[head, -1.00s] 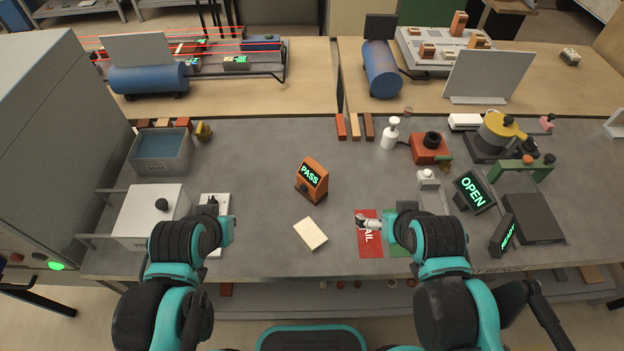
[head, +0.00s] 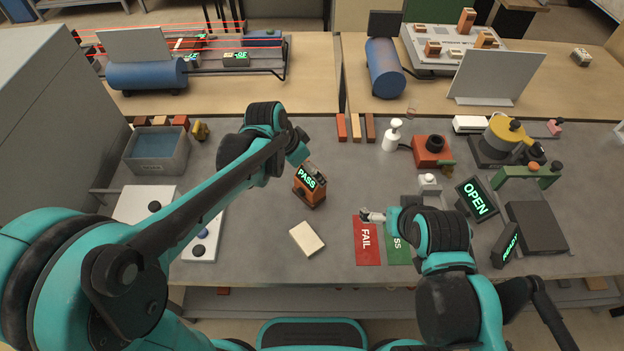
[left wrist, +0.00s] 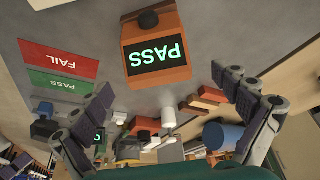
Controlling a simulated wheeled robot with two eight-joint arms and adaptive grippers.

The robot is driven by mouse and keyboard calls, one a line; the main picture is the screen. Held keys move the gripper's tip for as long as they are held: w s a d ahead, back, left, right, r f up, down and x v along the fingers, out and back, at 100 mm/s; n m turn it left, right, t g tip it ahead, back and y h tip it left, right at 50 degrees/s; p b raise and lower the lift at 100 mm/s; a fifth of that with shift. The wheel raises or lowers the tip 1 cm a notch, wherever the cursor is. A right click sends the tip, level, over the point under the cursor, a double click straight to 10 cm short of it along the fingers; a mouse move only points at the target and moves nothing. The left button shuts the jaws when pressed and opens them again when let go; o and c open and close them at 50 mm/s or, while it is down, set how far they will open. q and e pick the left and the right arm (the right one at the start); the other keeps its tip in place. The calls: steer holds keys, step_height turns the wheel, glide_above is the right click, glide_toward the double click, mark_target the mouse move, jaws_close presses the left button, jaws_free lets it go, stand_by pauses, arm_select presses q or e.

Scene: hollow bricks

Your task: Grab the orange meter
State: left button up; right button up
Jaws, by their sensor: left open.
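The orange meter (head: 310,190) stands upright near the middle of the grey bench, its dark screen reading PASS in green. In the left wrist view the orange meter (left wrist: 155,50) is at the top centre, with a black knob on it. My left gripper (head: 300,150) is just behind and above the meter in the head view. In the left wrist view its fingers (left wrist: 165,88) are spread wide and empty, with the meter beyond them and apart from them. My right gripper (head: 372,216) is low over the red FAIL mat (head: 367,245); its jaws are too small to judge.
A cream block (head: 307,239) lies in front of the meter. A green PASS mat (head: 398,250) lies beside the FAIL mat. Loose bricks (head: 355,128) and a white bottle (head: 392,135) stand behind. A grey water bin (head: 157,150) stands at left.

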arm_select(q)
steer(key=shift+b+x, duration=0.4)
steer(key=shift+x, duration=0.65)
steer(key=b+x, duration=0.1)
steer(key=x, duration=0.1)
steer(key=b+x, duration=0.1)
steer(key=x, duration=0.2)
steer(key=shift+s+f+b, duration=0.15)
steer(key=shift+f+b, duration=0.15)
steer(key=shift+r, duration=0.1)
steer(key=shift+c, duration=0.3)
steer(key=c, duration=1.5)
steer(key=shift+r, duration=0.1)
